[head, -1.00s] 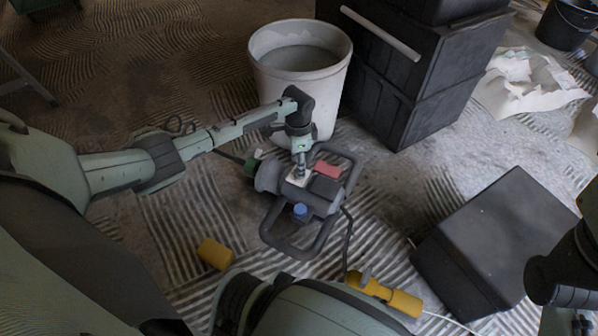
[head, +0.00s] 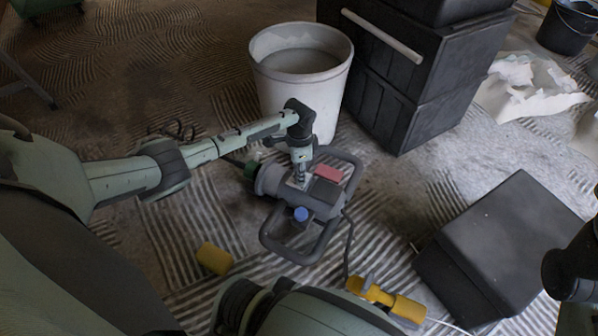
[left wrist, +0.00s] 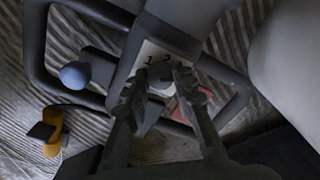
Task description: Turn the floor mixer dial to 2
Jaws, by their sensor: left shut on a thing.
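The floor mixer (head: 322,199) lies on the ridged floor in front of the white bucket. It has a dark looped frame, a red patch (head: 329,172) and a blue knob (head: 301,214). My left gripper (head: 299,178) points down onto its pale dial plate. In the left wrist view the plate (left wrist: 150,52) shows the numbers 1 and 2. My left gripper (left wrist: 160,88) is shut on the dial (left wrist: 156,88), which shows only partly between the fingers. I cannot tell which number the dial points to. My right gripper is out of view; only part of that arm shows at the right edge.
The white bucket (head: 322,98) stands just behind the mixer. Stacked black cases (head: 415,100) stand behind right, and a black box (head: 500,240) at the right. Yellow pieces (head: 214,258) lie in front. A cable runs from the mixer towards the front.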

